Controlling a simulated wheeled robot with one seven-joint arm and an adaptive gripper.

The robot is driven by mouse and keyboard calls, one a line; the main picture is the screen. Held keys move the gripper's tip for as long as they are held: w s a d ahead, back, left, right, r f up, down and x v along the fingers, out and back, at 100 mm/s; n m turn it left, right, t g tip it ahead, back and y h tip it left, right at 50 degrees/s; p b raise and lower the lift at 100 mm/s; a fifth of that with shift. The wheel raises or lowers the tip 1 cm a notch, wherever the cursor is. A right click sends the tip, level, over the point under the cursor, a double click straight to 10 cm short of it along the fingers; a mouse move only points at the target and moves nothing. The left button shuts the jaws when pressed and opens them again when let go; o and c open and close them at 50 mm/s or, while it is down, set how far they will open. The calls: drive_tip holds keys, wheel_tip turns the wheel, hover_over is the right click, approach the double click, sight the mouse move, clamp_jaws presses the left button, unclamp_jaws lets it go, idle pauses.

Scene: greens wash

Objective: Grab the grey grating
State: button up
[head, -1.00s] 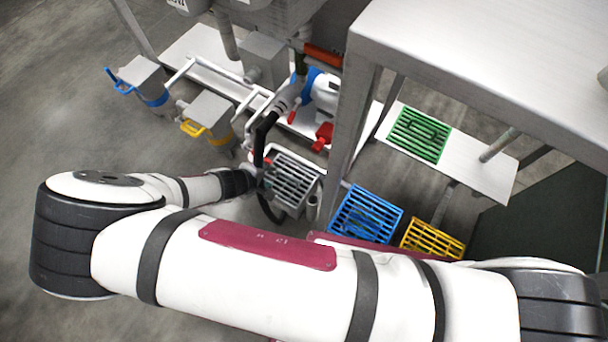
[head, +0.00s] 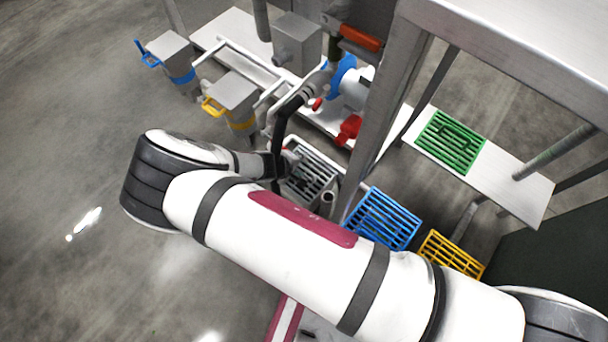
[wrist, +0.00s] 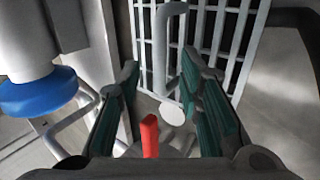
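The grey grating (head: 316,172) is a slatted panel in a pale frame, low beside the table leg in the head view. It fills the upper middle of the wrist view (wrist: 207,38), beyond my fingers. My gripper (wrist: 160,72) is open, its two teal-padded fingers apart. A grey upright bar with a bent top (wrist: 160,50) shows between the fingers, in front of the slats. I cannot tell whether it belongs to the grating or touches a finger. In the head view my gripper is at the grating's left side, its fingertips hard to make out.
A blue grating (head: 382,219) and a yellow grating (head: 451,254) stand to the right. A green grating (head: 450,142) lies on a low shelf. A table leg (head: 392,125) rises close by. Pipework with a red part (head: 348,130) is behind. Open floor (head: 70,170) lies left.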

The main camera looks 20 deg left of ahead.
drive_tip(key=b+x, duration=0.1)
drive_tip(key=x, duration=0.1)
drive_tip(key=shift+w+f, duration=0.1)
drive_tip(key=shift+f, duration=0.25)
drive_tip(key=shift+r, duration=0.1)
clamp_jaws()
drive_tip(key=shift+r, duration=0.15)
